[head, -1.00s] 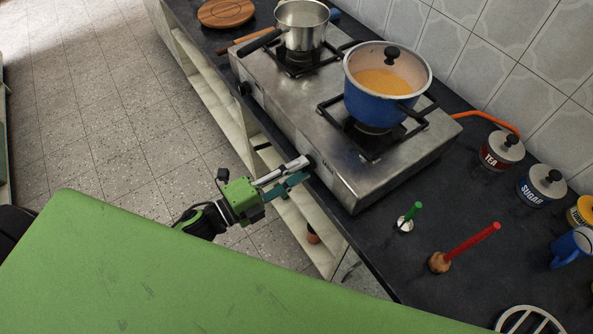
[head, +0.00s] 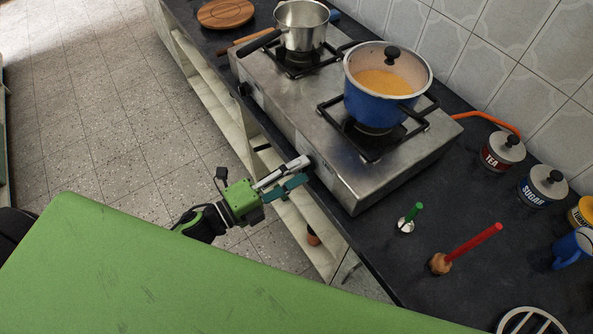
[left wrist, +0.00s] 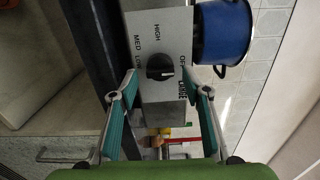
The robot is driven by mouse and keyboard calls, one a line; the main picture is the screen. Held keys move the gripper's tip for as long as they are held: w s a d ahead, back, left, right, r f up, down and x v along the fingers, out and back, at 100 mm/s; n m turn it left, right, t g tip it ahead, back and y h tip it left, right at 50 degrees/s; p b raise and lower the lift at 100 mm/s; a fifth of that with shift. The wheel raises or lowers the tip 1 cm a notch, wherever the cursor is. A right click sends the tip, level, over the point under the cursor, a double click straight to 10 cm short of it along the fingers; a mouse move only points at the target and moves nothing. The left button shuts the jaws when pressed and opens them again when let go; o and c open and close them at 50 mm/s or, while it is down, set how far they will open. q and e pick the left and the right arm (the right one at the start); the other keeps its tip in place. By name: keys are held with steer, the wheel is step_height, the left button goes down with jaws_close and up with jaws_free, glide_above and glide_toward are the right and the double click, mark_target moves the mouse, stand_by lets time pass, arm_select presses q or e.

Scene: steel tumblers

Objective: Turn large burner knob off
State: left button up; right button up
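The large burner knob (left wrist: 160,67) is black and round, on the steel front panel of the stove (head: 345,187). In the left wrist view, labels HIGH, MED, LOW, OFF and LARGE surround it. A small light mark shows on its right side, toward OFF. My left gripper (head: 302,170) is at the stove front, fingers spread and empty. In the left wrist view, the fingertips (left wrist: 160,74) lie either side of the knob, apart from it. The knob is mostly hidden in the head view. The blue pot (head: 378,106) stands on the near burner; no flame is visible. My right gripper is not in view.
A steel pot (head: 302,27) stands on the far burner, with another knob (head: 243,88) on the front below it. TEA (head: 502,152) and SUGAR (head: 541,187) canisters and red- and green-handled tools are on the dark counter. Open floor lies left of the counter.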

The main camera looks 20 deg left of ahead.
arm_select(q)
steer(key=v, duration=1.2)
steer(key=shift+a, duration=0.1)
stand_by(0.4)
